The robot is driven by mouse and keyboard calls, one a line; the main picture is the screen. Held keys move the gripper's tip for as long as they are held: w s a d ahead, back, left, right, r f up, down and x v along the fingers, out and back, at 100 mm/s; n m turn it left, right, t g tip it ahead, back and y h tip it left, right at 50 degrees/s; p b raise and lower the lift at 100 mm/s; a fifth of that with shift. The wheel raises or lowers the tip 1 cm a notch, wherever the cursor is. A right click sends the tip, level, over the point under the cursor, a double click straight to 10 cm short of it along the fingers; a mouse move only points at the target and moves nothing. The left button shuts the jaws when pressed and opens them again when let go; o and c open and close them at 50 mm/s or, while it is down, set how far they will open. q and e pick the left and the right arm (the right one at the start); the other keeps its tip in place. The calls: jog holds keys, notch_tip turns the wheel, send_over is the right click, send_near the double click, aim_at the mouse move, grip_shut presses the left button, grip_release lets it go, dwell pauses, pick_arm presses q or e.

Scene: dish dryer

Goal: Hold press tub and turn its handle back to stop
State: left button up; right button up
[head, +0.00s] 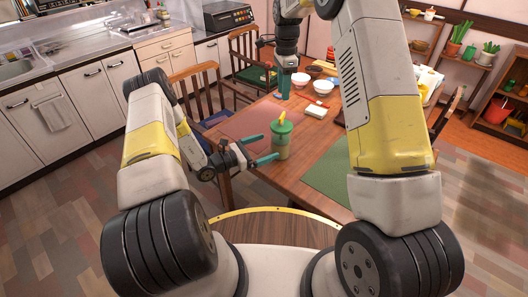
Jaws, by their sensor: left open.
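The press tub (281,148) stands upright on the wooden table near its front-left edge. It has a pale green body, a darker green lid and a yellow handle (282,118) sticking up from the top. My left gripper (270,147) is open, low at the table's left edge, with its teal fingers pointing right at the tub's body. I cannot tell whether either finger touches the tub. My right gripper (284,88) points down over the table, behind the tub and apart from it. Its fingers overlap in this view, so its opening does not show.
A pink mat (243,124) and a green mat (328,172) lie on the table (290,178). White bowls (300,80), a red item (312,101) and a cream block (315,111) lie farther back. Chairs stand at the table's left side.

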aim_at(280, 144)
pick_arm(q)
notch_tip(280, 144, down, 2)
jog(key=shift+w+f+n+t, duration=0.1)
jog(key=shift+w+n+t, duration=0.05)
jog(key=shift+n+t, duration=0.35)
jog(key=shift+w+d+y, duration=0.15)
jog(key=shift+d+y, duration=0.05)
jog(key=shift+y, duration=0.1)
jog(key=shift+x, duration=3.55)
